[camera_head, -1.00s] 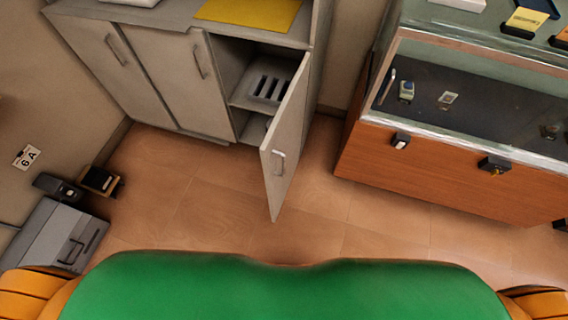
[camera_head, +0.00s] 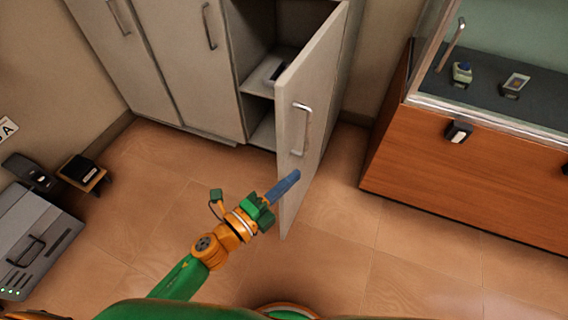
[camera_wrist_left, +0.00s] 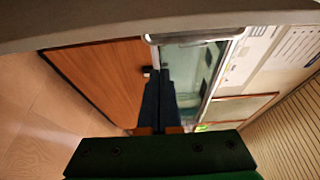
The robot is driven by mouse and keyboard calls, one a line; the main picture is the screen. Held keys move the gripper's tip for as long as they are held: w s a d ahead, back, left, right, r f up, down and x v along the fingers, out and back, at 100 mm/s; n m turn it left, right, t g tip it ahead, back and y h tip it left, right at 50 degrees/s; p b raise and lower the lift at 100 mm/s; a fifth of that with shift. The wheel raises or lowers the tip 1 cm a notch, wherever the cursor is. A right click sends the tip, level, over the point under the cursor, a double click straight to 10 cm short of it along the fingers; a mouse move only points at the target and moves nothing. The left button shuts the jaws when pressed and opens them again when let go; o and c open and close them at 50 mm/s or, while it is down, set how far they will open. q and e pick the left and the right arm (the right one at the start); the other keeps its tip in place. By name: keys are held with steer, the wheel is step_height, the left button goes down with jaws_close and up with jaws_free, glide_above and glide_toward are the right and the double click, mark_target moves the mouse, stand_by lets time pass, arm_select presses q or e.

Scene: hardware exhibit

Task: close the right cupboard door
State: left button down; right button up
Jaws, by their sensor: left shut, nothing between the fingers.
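The right cupboard door (camera_head: 306,110) stands open, swung out from the grey cupboard. A metal handle (camera_head: 303,128) is on its face. My left gripper (camera_head: 289,182) is shut and empty, its blue fingers at the lower part of the door, overlapping it in the head view. I cannot tell whether they touch it. In the left wrist view the shut fingers (camera_wrist_left: 159,98) point toward the glass display case, and a grey edge, perhaps the door, crosses the top. My right gripper is not in view.
The open compartment holds a shelf (camera_head: 258,86) with a dark item. The two cupboard doors (camera_head: 190,60) to the left are shut. A wooden display case (camera_head: 450,175) stands right. A grey box (camera_head: 35,245) is on the left. The floor (camera_head: 330,260) between is clear.

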mark_target(283, 164)
arm_select(q)
steer(key=shift+w+a, duration=0.25)
steer(key=shift+w, duration=0.45)
steer(key=shift+w+a, duration=0.2)
steer(key=shift+w, duration=0.55)
steer(key=shift+w+a, duration=0.25)
steer(key=shift+w, duration=0.45)
steer(key=shift+a+f, duration=0.1)
steer(key=shift+a, duration=0.05)
